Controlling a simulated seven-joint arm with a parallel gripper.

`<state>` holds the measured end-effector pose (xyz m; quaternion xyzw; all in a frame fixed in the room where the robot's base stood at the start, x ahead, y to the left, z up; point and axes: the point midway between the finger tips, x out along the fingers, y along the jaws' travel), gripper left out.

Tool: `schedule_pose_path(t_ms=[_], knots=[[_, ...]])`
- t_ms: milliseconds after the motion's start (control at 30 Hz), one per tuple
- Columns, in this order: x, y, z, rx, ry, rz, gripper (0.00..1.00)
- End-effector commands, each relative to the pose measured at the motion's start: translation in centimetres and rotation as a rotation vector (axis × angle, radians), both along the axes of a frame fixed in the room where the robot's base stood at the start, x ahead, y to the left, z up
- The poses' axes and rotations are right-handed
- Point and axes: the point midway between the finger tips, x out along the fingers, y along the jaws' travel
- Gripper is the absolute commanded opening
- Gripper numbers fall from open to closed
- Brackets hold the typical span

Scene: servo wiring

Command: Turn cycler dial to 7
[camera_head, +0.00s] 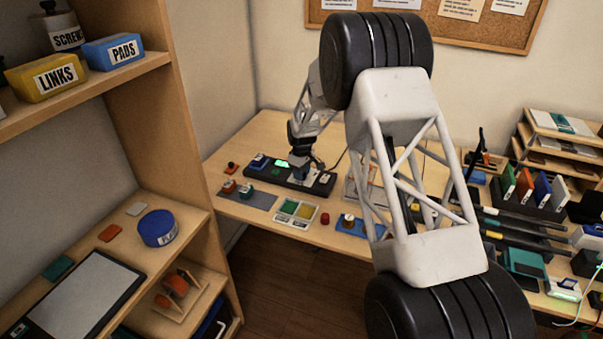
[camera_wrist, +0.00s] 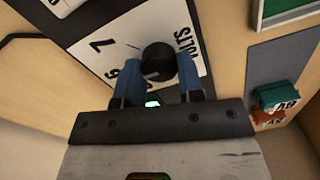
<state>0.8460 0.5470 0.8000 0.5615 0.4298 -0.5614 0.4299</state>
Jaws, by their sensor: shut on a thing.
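The cycler (camera_head: 318,186) is a long black unit on the desk with a lit green display (camera_head: 282,163). My gripper (camera_head: 300,175) is down over its middle and hides the dial in the head view. In the wrist view, the dial is a round black knob (camera_wrist: 158,58) on a white plate (camera_wrist: 112,65) printed with 7, 6 and VOLTS. The two blue fingers of my gripper (camera_wrist: 160,80) stand on either side of the knob and are shut on it. The knob's pointer setting is too unclear to read.
Red and green connectors lie on a grey mat (camera_head: 256,201) in front of the cycler. A tray with green and yellow squares (camera_head: 296,212) and a red cap (camera_head: 325,218) are nearby. A wooden shelf (camera_head: 190,216) stands at the left, and several racks and tools crowd the right.

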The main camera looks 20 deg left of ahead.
Motion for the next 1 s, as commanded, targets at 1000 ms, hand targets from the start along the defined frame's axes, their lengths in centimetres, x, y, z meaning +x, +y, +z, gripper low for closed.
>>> schedule_pose_path(t_ms=[1000], knots=[[0.18, -0.11, 0.1, 0.0, 0.0, -0.591, 0.11]])
